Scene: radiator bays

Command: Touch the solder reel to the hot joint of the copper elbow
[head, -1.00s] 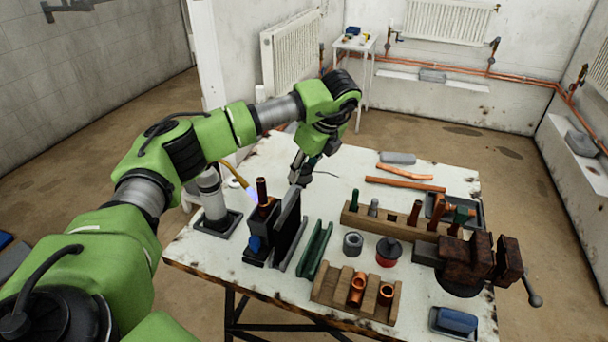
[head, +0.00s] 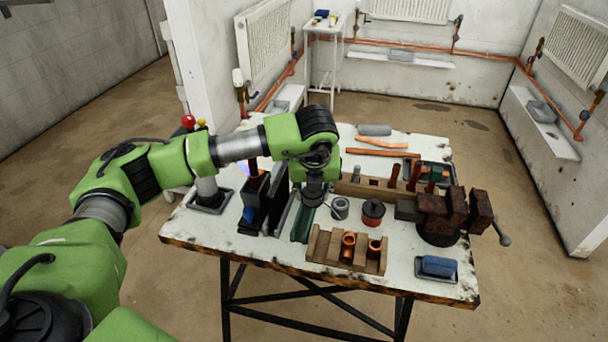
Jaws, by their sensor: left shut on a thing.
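My left gripper (head: 312,203) points down over the table beside the green channel. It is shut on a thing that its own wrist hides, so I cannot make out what. A grey ring-shaped reel (head: 340,208), which looks like the solder reel, stands on the table just right of it. Upright copper (head: 253,170) stands in a dark holder (head: 256,200) to the left, with a bluish torch glow beside it; the elbow's joint there is not clear. Copper fittings (head: 348,246) sit in the front wooden block (head: 320,246). My right gripper is not in view.
A red tin (head: 372,213) is right of the reel. A wooden rack (head: 380,190) with several upright pieces stands behind, and a rusty vise (head: 440,212) at the right. The green channel (head: 302,225) lies below my gripper.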

